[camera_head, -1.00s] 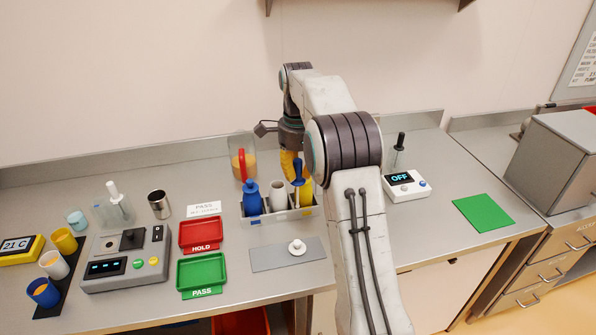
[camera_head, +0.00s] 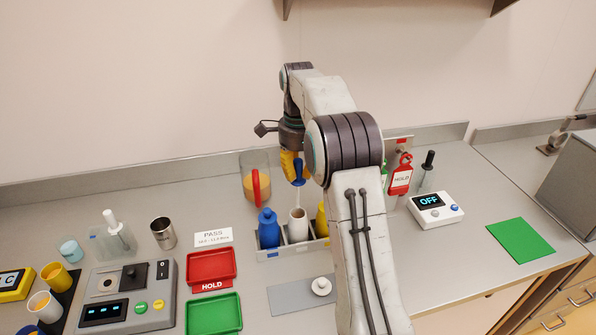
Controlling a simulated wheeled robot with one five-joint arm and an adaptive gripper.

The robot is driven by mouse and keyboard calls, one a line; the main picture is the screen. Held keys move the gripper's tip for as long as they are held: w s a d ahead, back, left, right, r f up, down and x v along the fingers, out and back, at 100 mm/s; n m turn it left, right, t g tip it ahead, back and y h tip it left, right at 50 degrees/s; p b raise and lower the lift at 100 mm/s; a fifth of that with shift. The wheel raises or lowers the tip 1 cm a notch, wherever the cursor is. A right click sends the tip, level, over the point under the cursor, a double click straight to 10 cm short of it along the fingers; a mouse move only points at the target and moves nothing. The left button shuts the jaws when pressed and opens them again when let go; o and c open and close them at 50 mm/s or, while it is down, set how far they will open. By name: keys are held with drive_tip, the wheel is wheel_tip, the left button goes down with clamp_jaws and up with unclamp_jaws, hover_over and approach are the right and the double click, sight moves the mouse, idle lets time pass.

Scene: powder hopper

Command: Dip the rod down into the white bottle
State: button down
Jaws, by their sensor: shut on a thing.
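The white bottle (camera_head: 298,227) stands upright and uncapped in the middle of a grey rack (camera_head: 268,254), between a blue bottle and a partly hidden yellow one. My gripper (camera_head: 292,166), with yellow fingers, is above and slightly behind the rack, shut on the rod (camera_head: 298,176). The rod has a blue handle and a thin pale shaft, and hangs close to upright. Its lower end comes down in line with the white bottle's mouth. I cannot tell whether the tip is inside the mouth or just above it.
Beside it are the blue bottle (camera_head: 269,229) and yellow bottle (camera_head: 321,220). A jug (camera_head: 254,178) with a red handle stands behind. A white cap (camera_head: 321,286) lies on a grey mat (camera_head: 290,298) in front. My arm covers the rack's right side.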

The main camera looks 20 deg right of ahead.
sight(298, 208)
drive_tip(key=shift+f+b, duration=3.7)
drive_tip(key=shift+f, duration=1.55)
drive_tip(key=shift+r, duration=0.1)
wheel_tip(298, 208, up, 9)
drive_tip(key=p, duration=0.9)
drive_tip(key=shift+r, duration=0.1)
drive_tip(key=shift+r+p, duration=0.5)
drive_tip(key=shift+r, duration=0.55)
drive_tip(key=shift+f, duration=0.1)
